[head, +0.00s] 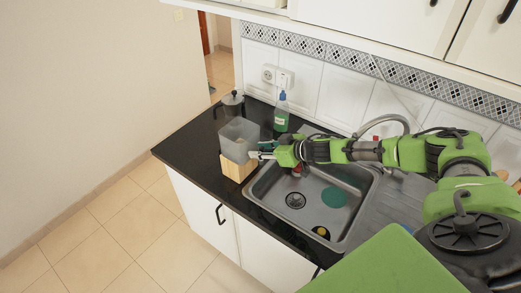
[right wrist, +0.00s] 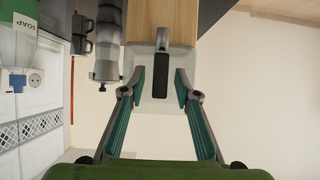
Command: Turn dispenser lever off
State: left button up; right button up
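The dispenser (head: 238,141) has a translucent grey container on a wooden base (head: 238,170), at the left end of the black counter. In the right wrist view, which is upside down, its dark lever (right wrist: 161,75) shows between my fingertips, with the wooden base (right wrist: 180,22) beyond. My right gripper (head: 258,150) reaches in from the right, close to the dispenser. It is open in the wrist view (right wrist: 159,88), with a gap on each side of the lever. I cannot tell how far along the fingers the lever lies. My left gripper is not in view.
A steel sink (head: 318,205) lies below my right arm. A green soap bottle (head: 282,113) and a moka pot (head: 233,104) stand behind the dispenser. Wall sockets (head: 278,77) are above the counter. The tiled floor (head: 100,235) at left is clear.

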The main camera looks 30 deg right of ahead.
jog(key=v, duration=1.2)
jog(key=shift+d, duration=0.1)
dwell(0.6)
